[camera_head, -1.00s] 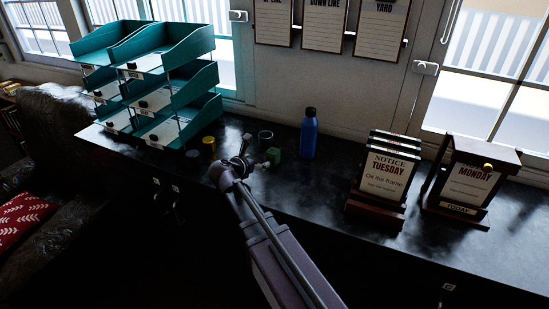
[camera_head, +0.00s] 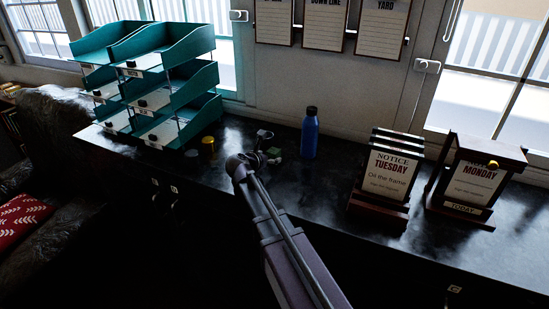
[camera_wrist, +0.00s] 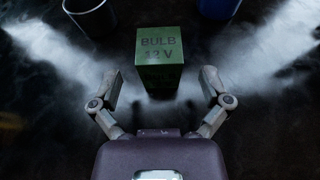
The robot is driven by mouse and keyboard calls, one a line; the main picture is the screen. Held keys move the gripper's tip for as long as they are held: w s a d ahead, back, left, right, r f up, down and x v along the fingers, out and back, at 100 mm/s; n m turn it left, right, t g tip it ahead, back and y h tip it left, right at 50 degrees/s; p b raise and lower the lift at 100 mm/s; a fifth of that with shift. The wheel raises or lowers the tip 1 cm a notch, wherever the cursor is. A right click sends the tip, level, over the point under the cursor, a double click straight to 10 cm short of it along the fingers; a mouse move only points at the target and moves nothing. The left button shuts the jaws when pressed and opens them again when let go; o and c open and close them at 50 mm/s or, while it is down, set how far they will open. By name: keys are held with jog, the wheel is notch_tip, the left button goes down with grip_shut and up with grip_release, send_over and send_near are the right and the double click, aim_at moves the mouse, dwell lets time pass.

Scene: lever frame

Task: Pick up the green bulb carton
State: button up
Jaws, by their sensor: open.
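The green bulb carton (camera_wrist: 160,62) stands upright on the dark counter in the wrist view, its face reading "BULB 12 V". My gripper (camera_wrist: 160,86) is open, with one finger on each side just below the carton in that view. The fingers do not appear to touch it. In the head view the carton (camera_head: 275,153) is small and partly hidden behind my gripper (camera_head: 262,158).
A grey mug or cup (camera_wrist: 90,16) stands left of the carton and a blue bottle (camera_head: 310,133) stands to its right. A yellow tin (camera_head: 208,147) and stacked teal trays (camera_head: 190,127) are farther left. Notice stands (camera_head: 384,175) are on the right.

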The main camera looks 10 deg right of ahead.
aim_at(276, 155)
jog(key=shift+b+x, duration=1.1)
jog(key=shift+x, duration=1.5)
jog(key=shift+f, duration=0.1)
jog(key=c, duration=1)
